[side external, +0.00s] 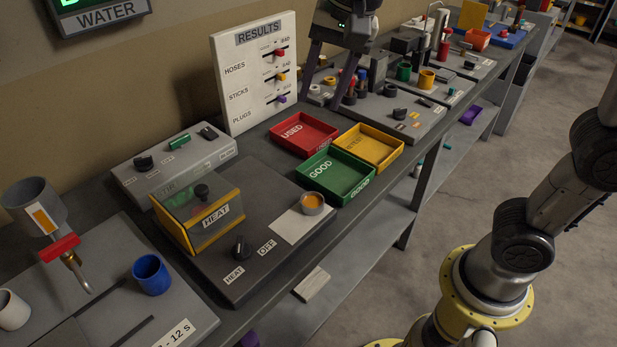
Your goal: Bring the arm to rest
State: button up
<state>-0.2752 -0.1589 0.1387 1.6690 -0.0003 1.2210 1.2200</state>
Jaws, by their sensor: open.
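My gripper (322,95) hangs down from the top edge of the side external view. Its two dark fingers are spread apart and nothing shows between them. In the picture it is just right of the white RESULTS board (256,72) and above the red tray (304,134). It appears clear of the bench, though its exact height is hard to tell. The fingers partly cover the items on the grey panel behind them. My arm's base and lower links stand on the floor at the right, and the middle of the arm is out of view.
The green GOOD tray (362,184) and yellow tray (397,148) look empty. A HEAT box (208,222), blue cup (151,274) and funnel (38,205) stand at the left. A grey panel (420,124) with knobs and small parts is behind. The bench's front edge faces open floor.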

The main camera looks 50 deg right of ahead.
jog(key=s+d+n+t, duration=0.2)
jog(key=s+d, duration=0.5)
jog(key=s, duration=0.3)
jog(key=s+d+f+n, duration=0.2)
jog(key=s+f+n, duration=0.5)
jog(key=f+n, duration=0.1)
jog(key=shift+d+f+n+t+h, duration=0.2)
jog(key=shift+f+n+t+h, duration=0.1)
jog(key=shift+f+n+h, duration=0.15)
